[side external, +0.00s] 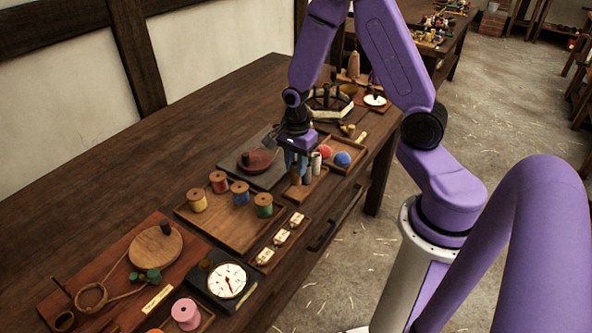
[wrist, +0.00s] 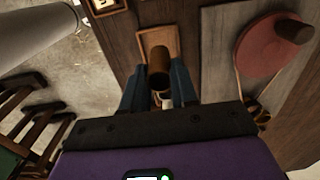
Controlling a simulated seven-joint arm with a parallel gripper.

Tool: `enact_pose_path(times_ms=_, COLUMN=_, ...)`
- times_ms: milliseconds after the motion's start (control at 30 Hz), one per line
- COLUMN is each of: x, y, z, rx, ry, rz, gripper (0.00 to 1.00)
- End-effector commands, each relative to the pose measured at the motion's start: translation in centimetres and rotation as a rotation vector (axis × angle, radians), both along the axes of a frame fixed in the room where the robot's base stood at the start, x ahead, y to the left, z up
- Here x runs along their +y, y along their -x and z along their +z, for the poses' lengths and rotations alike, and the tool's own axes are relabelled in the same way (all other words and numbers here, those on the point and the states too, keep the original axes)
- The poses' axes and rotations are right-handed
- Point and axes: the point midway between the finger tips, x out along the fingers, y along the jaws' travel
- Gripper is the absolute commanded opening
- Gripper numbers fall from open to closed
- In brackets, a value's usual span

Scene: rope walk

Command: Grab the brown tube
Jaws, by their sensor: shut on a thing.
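A brown tube (wrist: 159,68) stands between the blue fingers of my gripper (wrist: 158,88) in the wrist view, and the fingers are shut on it. In the side view my gripper (side external: 297,163) points down over a small wooden tray (side external: 312,191). Short brown cylinders show at and beside the fingertips there, and a pale tube (side external: 316,163) stands just to their right. The fingers partly hide the held tube. I cannot tell whether its base touches the tray.
A dark board with a reddish round piece (side external: 257,160) lies left of my gripper. A tray with a red ball (side external: 325,151) and a blue ball (side external: 343,159) is to the right. Thread spools (side external: 240,192) stand on a board nearer the camera. The table's back left is clear.

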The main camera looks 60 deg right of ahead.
Motion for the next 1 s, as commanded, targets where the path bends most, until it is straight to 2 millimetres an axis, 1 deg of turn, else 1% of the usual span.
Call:
enact_pose_path(times_ms=33, x=0.0, y=0.0, z=0.5, rx=-0.002, ry=0.000, rz=0.000, gripper=0.11)
enact_pose_path(times_ms=300, x=0.0, y=0.0, z=2.8, rx=-0.002, ry=0.000, rz=-0.001, gripper=0.11)
enact_pose_path(times_ms=433, x=0.0, y=0.0, z=3.6, rx=-0.001, ry=0.000, rz=0.000, gripper=0.11)
enact_pose_path(times_ms=833, x=-0.1, y=0.0, z=3.9, rx=0.001, ry=0.000, rz=-0.002, gripper=0.11)
enact_pose_path(times_ms=933, x=-0.3, y=-0.8, z=4.0, rx=-0.001, ry=0.000, rz=-0.015, gripper=0.11)
enact_pose_path(times_ms=1000, x=-0.8, y=-1.8, z=4.0, rx=-0.001, ry=0.000, rz=-0.032, gripper=0.11)
